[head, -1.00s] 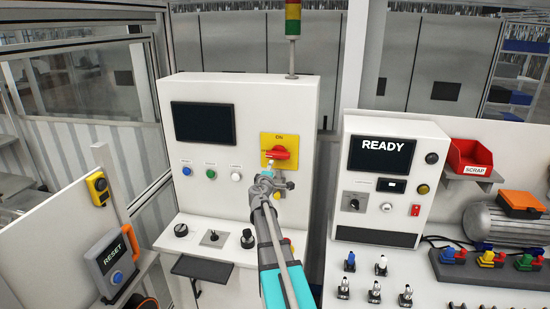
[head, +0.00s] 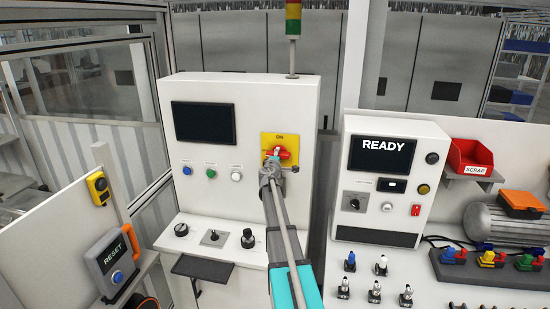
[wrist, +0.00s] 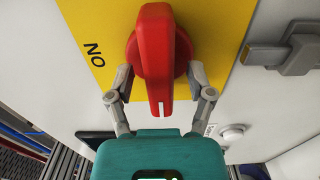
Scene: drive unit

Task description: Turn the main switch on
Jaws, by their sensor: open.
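The main switch is a red rotary handle (head: 284,153) on a yellow plate (head: 268,142) marked ON at its top, on the white cabinet. In the wrist view the red handle (wrist: 158,60) stands between the two fingers of my gripper (wrist: 160,78). The fingers are spread, one on each side, close to its round base; I cannot tell whether they touch it. A white mark is at the handle's near end, not toward the ON word, which lies to the left. In the head view my gripper (head: 273,160) partly covers the handle.
A dark screen (head: 204,122) and small buttons are left of the switch, with knobs on the ledge below. A grey latch (wrist: 290,54) protrudes right of the plate in the wrist view. A READY panel (head: 388,160) stands to the right.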

